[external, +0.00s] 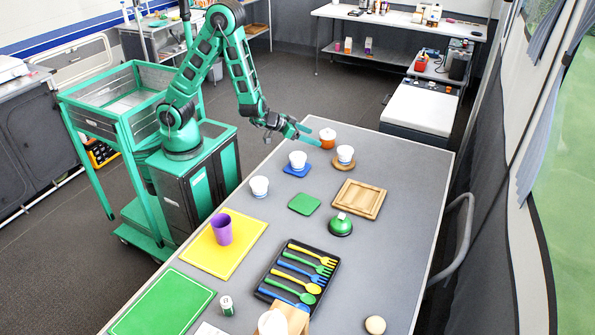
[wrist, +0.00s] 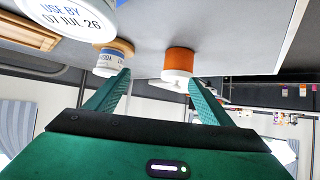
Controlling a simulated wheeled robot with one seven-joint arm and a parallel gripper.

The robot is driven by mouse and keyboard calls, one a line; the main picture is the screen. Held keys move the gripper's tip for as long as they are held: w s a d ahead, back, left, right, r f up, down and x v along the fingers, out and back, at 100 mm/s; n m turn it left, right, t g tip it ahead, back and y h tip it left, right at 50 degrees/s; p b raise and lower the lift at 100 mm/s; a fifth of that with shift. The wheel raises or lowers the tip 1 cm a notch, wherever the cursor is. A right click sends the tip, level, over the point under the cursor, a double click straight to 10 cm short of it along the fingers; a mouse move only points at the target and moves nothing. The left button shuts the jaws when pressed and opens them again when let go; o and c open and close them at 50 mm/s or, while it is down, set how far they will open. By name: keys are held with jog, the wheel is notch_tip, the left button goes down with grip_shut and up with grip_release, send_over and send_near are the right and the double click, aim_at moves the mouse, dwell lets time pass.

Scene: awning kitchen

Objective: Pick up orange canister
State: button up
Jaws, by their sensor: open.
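The orange canister (external: 327,138) stands near the far left corner of the grey table in the external view. In the wrist view the orange canister (wrist: 180,62) appears upside down, with a white part at its end, between my finger lines and nearer the right finger. My gripper (external: 300,131) is just left of the canister in the external view. In the wrist view my gripper (wrist: 160,78) is open, with nothing between its fingers. The exact gap to the canister is hard to tell.
The table's far edge is close.

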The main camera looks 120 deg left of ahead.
aim_at(321, 136)
jog(key=shift+t+y, duration=0.4)
jog(key=shift+t, duration=0.3)
jog(key=a+f, duration=0.1)
jog(key=a, duration=0.2)
jog(key=a+f, duration=0.1)
jog(key=a, duration=0.1)
jog(key=shift+s+a+f, duration=0.2)
jog(key=shift+s+f, duration=0.15)
jog(key=shift+a+f+m+t, duration=0.3)
jog(key=shift+a+f+m, duration=0.1)
jog(key=shift+a, duration=0.1)
jog(key=shift+x, duration=5.25)
jog(key=shift+w+d+r, duration=0.1)
jog(key=c, duration=1.5)
